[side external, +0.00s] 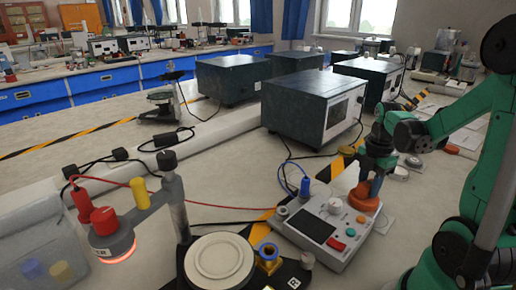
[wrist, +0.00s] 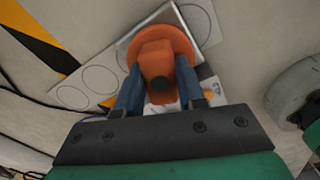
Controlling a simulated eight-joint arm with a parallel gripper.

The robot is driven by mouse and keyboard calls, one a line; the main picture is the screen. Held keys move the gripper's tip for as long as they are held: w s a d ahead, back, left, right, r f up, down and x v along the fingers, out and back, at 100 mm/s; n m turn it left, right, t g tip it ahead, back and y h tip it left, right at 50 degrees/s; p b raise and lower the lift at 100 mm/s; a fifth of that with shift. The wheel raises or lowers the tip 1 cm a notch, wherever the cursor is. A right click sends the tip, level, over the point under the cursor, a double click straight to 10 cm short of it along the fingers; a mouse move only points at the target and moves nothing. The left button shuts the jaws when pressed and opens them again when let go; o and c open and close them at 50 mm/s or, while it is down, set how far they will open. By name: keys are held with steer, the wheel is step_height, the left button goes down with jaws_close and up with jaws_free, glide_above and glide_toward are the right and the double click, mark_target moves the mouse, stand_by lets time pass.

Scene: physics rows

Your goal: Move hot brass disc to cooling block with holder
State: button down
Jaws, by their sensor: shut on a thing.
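My gripper (wrist: 160,95) has its two blue fingers closed on the sides of an orange holder (wrist: 158,52), which has a round flange and a dark round end. In the side view my gripper (side external: 372,165) points down, and the orange holder (side external: 364,198) is below it, beside the control box's right edge. I cannot tell whether the holder touches the surface. A pale round plate (side external: 219,257) lies on a dark base at the front. A small brass-coloured piece (side external: 267,256) with a blue top stands next to it. I cannot make out for certain the brass disc or the cooling block.
A control box (side external: 328,222) with knobs and a dark screen stands left of my gripper. A stand with a glowing red-orange ring (side external: 117,250) is at left. Dark cabinets (side external: 313,103) stand behind. A card with printed circles (wrist: 88,84) lies under the holder. Cables cross the bench.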

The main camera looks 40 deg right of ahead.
steer(key=shift+r, duration=0.1)
steer(key=shift+r, duration=3.4)
